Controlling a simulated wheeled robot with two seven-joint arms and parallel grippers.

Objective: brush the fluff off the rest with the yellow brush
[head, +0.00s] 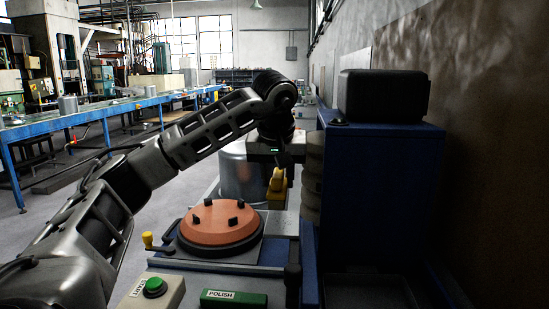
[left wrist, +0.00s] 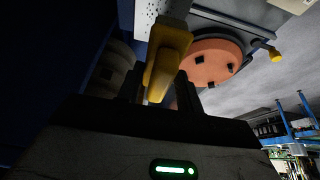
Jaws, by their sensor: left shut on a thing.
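My left gripper (head: 279,168) is shut on the yellow brush (head: 276,187) and holds it beyond the orange disc, to its right. In the left wrist view the yellow brush (left wrist: 166,62) sits between the fingers of the gripper (left wrist: 160,88). The round orange disc (head: 221,222) with several small dark blocks on top looks like the rest. It also shows in the left wrist view (left wrist: 208,62), apart from the brush. I cannot make out any fluff on it. My right gripper is not in view.
A metal pot (head: 238,172) stands behind the disc. A tall blue cabinet (head: 375,190) with a black box (head: 383,95) blocks the right.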

